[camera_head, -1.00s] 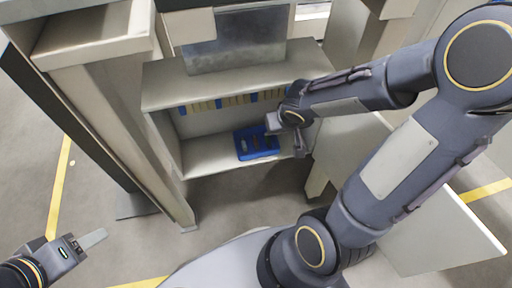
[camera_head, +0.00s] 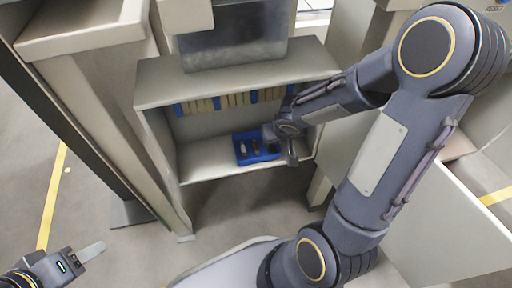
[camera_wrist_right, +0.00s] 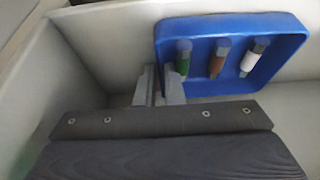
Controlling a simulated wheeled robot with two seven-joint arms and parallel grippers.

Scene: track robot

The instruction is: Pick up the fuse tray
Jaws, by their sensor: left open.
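The fuse tray (camera_head: 241,160) is a shallow blue tray on the lower shelf of the cabinet. In the right wrist view the fuse tray (camera_wrist_right: 204,84) holds a green, a brown and a white fuse. My right gripper (camera_head: 281,144) is at the tray's right side in the head view. In the right wrist view its fingers (camera_wrist_right: 162,88) stand close together at the tray's left wall. Whether they are closed on the wall is unclear. My left gripper (camera_head: 98,249) is open and empty at the lower left, far from the tray.
The cabinet shelf (camera_head: 205,168) has side walls around the tray and a ledge (camera_head: 235,83) above it. A row of blue and beige pieces (camera_head: 227,101) lines the back under the ledge. A pale panel (camera_head: 425,225) stands at the right. Floor is clear in front.

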